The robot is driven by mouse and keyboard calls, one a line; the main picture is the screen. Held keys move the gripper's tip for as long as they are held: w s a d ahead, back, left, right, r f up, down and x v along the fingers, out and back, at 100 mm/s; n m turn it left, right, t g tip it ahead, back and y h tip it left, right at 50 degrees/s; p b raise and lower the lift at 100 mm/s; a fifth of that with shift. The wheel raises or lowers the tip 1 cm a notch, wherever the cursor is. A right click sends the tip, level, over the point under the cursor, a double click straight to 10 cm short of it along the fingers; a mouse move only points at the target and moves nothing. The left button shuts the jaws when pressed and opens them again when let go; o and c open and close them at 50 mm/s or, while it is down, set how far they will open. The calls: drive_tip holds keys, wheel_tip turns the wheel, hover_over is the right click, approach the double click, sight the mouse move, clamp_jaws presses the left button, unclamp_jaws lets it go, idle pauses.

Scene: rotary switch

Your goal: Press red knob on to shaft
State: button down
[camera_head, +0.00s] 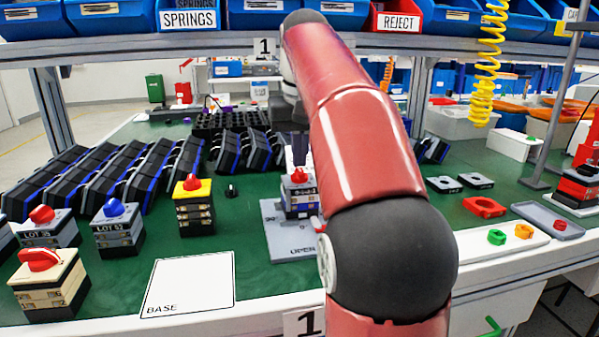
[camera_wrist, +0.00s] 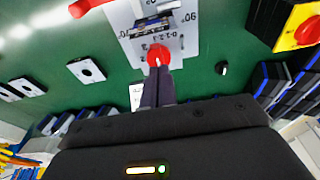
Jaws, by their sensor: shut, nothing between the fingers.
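The red knob (camera_head: 299,176) sits on top of a dark and grey switch body (camera_head: 297,203) in a grey fixture plate (camera_head: 290,247). The shaft is hidden by the knob. My gripper (camera_head: 299,150) is just above the knob, partly hidden by my red arm. In the wrist view the red knob (camera_wrist: 159,54) lies right at the tips of my shut gripper (camera_wrist: 160,72), with nothing between the fingers. The fingertips look to be at or very near the knob; I cannot tell if they touch it.
Assembled switches with red, blue and yellow tops (camera_head: 193,205) stand to the left. A small black knob (camera_head: 231,191) lies left of the fixture. A white BASE card (camera_head: 190,285) is at the front.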

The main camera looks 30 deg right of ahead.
drive_tip(key=shift+r+p, duration=1.6)
drive_tip(key=shift+r, duration=0.6)
